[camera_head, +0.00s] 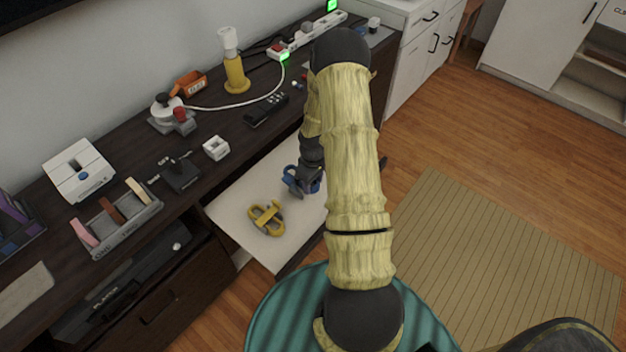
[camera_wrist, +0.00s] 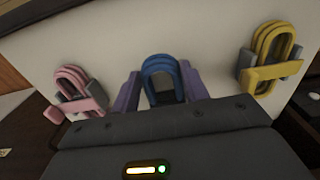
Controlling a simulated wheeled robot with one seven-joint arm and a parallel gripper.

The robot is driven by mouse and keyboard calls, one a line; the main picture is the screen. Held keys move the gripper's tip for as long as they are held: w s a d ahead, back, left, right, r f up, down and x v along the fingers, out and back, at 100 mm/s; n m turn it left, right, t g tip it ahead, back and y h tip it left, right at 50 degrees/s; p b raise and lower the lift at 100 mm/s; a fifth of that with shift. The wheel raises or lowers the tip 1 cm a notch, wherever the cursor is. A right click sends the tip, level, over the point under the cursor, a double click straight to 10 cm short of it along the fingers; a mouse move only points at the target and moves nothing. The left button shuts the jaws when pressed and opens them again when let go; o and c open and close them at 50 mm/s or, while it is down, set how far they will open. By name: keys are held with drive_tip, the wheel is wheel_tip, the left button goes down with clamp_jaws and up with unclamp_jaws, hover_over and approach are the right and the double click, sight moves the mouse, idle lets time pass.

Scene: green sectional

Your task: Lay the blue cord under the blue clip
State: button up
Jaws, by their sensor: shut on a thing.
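A blue looped piece (camera_wrist: 160,66) shows between the two purple fingers of my gripper (camera_wrist: 160,90) in the wrist view. My gripper is shut on it, at the pale board (camera_wrist: 112,35). I cannot tell whether the gripped part is the cord or the clip, because the dark gripper body hides its lower part. In the head view the blue piece (camera_head: 290,180) shows beside my gripper (camera_head: 304,183), partly hidden by my arm.
A yellow looped piece with a crossbar (camera_head: 267,217) lies on the board (camera_head: 235,205) left of my gripper. A pink looped one (camera_wrist: 72,80) shows in the wrist view. The dark cabinet top (camera_head: 225,125) holds a remote (camera_head: 267,110), a white cube (camera_head: 216,148) and a switch box (camera_head: 181,175).

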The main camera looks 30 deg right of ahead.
drive_tip(key=shift+a+f, duration=0.1)
drive_tip(key=shift+f, duration=0.35)
drive_tip(key=shift+s+d+f+b, duration=0.2)
drive_tip(key=shift+f+b, duration=0.4)
drive_tip(key=shift+f, duration=0.2)
drive_tip(key=shift+f+b, duration=0.4)
drive_tip(key=shift+f, duration=0.3)
drive_tip(key=o, duration=1.1)
drive_tip(key=shift+c, duration=0.2)
wheel_tip(320, 180, up, 17)
drive_tip(key=p, duration=0.2)
drive_tip(key=shift+r, duration=0.2)
